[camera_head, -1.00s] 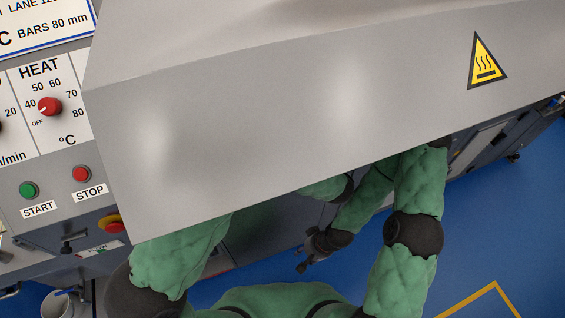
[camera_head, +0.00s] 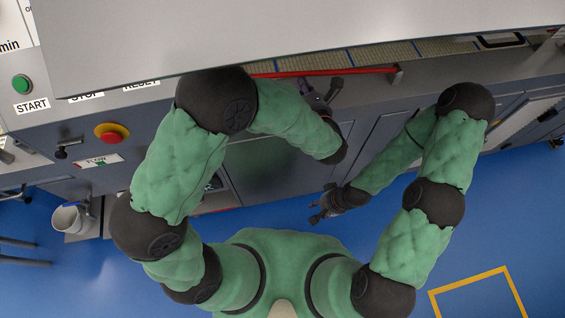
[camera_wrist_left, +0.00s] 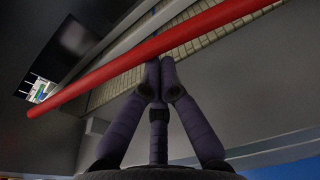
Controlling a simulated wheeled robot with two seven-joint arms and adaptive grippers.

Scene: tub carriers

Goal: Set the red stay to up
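The red stay (camera_head: 325,72) is a long thin red bar under the lower edge of the big grey hood. Its right end meets a grey bracket (camera_head: 398,75). In the left wrist view the stay (camera_wrist_left: 120,75) crosses at a slant just beyond the fingertips. My left gripper (camera_head: 320,92) is just below the stay in the head view. In the wrist view its fingers (camera_wrist_left: 159,62) come together at the tips, close to the stay's lower edge; contact is unclear. My right gripper (camera_head: 322,208) hangs low before the cabinet front, away from the stay; its finger gap is too small to judge.
The grey hood (camera_head: 300,35) spans the top of the view. A woven belt (camera_head: 370,55) shows behind the stay. A green START button (camera_head: 22,84), a red emergency knob (camera_head: 112,133) and a white bucket (camera_head: 67,219) are at left. Blue floor (camera_head: 480,240) is clear at right.

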